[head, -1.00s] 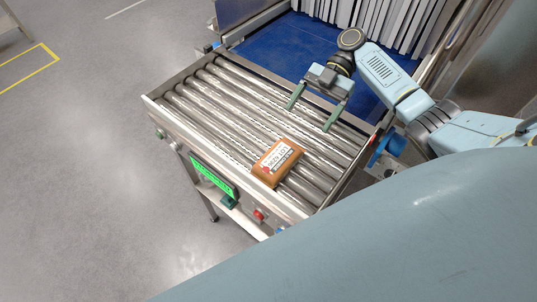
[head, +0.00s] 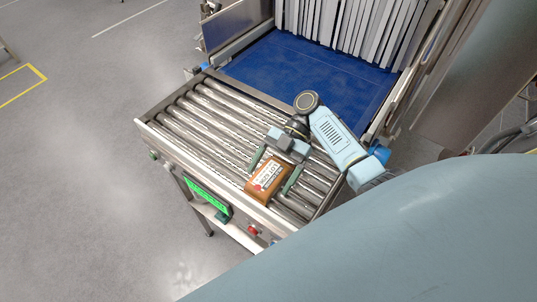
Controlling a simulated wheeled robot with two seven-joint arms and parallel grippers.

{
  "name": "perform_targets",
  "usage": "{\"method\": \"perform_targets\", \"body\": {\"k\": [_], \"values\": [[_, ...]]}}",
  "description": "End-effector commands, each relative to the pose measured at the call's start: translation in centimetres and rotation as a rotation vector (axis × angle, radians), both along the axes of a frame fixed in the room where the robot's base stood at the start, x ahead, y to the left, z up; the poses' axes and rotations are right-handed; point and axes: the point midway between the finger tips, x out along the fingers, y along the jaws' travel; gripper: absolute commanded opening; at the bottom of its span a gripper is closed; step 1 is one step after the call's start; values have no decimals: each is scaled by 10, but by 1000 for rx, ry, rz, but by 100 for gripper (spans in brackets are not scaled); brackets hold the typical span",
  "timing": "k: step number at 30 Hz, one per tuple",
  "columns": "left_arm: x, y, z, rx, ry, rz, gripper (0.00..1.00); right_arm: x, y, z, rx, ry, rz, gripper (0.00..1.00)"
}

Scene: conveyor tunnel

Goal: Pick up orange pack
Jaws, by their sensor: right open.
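The orange pack (head: 266,184), with a white label on top, lies on the metal rollers near the front edge of the conveyor. My right gripper (head: 273,174) is open over the pack, with one green finger on the pack's left side and the other on its right side. I cannot tell whether either finger touches it. My left gripper is not in view.
The roller conveyor (head: 200,110) has free rollers to the left of the pack. Behind it are a blue belt (head: 305,72) and a grey strip curtain (head: 350,30). A green display (head: 205,196) and a red button (head: 253,230) sit on the front side.

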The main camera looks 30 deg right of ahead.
Motion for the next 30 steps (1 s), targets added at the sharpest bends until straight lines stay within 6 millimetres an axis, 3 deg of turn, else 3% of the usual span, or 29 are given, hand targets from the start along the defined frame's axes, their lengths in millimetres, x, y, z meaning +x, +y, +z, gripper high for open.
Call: {"method": "perform_targets", "body": {"k": [6, 20, 30], "values": [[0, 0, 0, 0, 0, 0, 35, 0, 0, 0, -1, 0, 0, 84], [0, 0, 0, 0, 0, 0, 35, 0, 0, 0, -1, -1, 0, 24], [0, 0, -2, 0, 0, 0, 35, 1, -1, 7, -2, -5, 0, 24]]}}
